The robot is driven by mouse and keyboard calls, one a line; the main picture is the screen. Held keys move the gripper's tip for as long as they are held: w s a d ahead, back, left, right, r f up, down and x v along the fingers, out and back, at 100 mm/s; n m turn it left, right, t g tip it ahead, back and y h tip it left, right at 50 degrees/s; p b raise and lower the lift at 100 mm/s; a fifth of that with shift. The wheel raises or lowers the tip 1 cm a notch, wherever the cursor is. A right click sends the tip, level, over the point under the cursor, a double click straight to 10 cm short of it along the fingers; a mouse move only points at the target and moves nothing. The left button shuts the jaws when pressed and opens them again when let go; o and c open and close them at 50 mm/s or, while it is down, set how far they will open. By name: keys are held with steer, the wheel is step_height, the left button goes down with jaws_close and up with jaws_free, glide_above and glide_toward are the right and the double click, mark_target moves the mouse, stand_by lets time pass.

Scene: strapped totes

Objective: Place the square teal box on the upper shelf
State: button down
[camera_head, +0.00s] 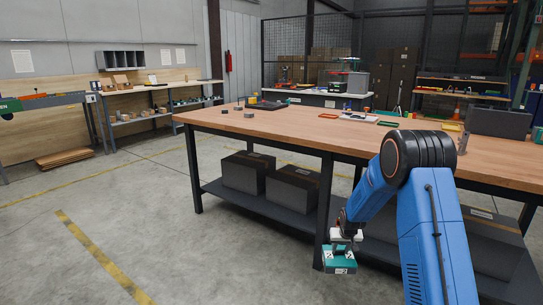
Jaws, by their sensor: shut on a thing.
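The square teal box (338,266) hangs low at the lower middle of the view, with a small white and dark label on its front. My gripper (343,247) points down from the blue arm and is shut on the box's upper part. The box is held in front of a table leg, below the level of the wooden tabletop. The jaws are small in the picture and partly cover the top of the box. I cannot tell for sure which surface is the upper shelf.
A large workbench has a wooden top (300,125) with small items, and a dark lower shelf (228,194) carrying dark strapped totes (292,188). A wooden side bench (160,87) with a lower shelf stands at the left wall. The concrete floor at left (110,210) is clear.

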mark_target(337, 262)
steer(key=shift+n, duration=0.3)
steer(key=s+f, duration=0.1)
steer(key=f, duration=0.1)
steer(key=a+f, duration=0.1)
steer(key=f, duration=0.1)
steer(key=s+a+f, duration=0.1)
steer(key=f, duration=0.2)
steer(key=shift+s, duration=0.3)
steer(key=s+f, duration=0.4)
steer(key=s, duration=0.8)
steer(key=shift+s+f, duration=0.4)
